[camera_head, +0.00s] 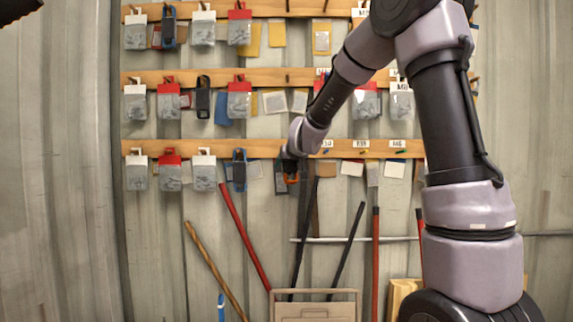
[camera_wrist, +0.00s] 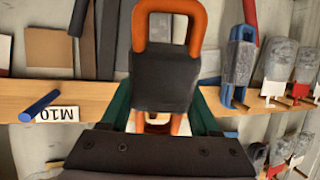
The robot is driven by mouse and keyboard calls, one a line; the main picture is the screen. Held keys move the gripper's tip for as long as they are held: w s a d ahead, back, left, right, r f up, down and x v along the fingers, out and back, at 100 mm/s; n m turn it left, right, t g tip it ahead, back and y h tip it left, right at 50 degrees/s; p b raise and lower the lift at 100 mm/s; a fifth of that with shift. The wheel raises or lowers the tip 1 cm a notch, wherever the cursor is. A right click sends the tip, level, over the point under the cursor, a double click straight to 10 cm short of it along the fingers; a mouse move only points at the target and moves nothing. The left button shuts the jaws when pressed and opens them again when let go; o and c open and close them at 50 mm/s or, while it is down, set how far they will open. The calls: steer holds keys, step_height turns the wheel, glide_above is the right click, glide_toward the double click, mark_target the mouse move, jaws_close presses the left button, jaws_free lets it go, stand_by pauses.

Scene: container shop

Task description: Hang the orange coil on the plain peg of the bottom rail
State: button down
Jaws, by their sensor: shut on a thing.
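The orange coil (camera_wrist: 193,22), with a dark band (camera_wrist: 165,78) around its middle, is in my gripper (camera_wrist: 162,105), whose green fingers stand on both sides of the band. In the head view the coil (camera_head: 291,179) is small and partly hidden by my gripper (camera_head: 289,160), in front of the bottom rail (camera_head: 270,148). The wrist view looks upside down, and the coil's lower end there overlaps the rail (camera_wrist: 80,95). The plain peg cannot be made out behind the coil and gripper. I cannot tell whether the coil touches a peg.
A blue coil (camera_head: 239,170) hangs just left of my gripper, with bagged packs (camera_head: 204,174) beyond it. To the right is a blue peg (camera_wrist: 40,105) with an M10 label (camera_wrist: 58,114). Long-handled tools (camera_head: 247,240) lean below. A wooden crate (camera_head: 314,296) stands low.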

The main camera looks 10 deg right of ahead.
steer(key=shift+w+d+f, duration=0.1)
steer(key=shift+w+d, duration=0.05)
steer(key=shift+w, duration=0.65)
steer(key=shift+w+d+f, duration=0.15)
steer(key=shift+w, duration=0.65)
steer(key=shift+w+d+f, duration=0.1)
steer(key=shift+w+d, duration=0.05)
steer(key=shift+w, duration=0.65)
steer(key=shift+c, duration=0.2)
jaws_free()
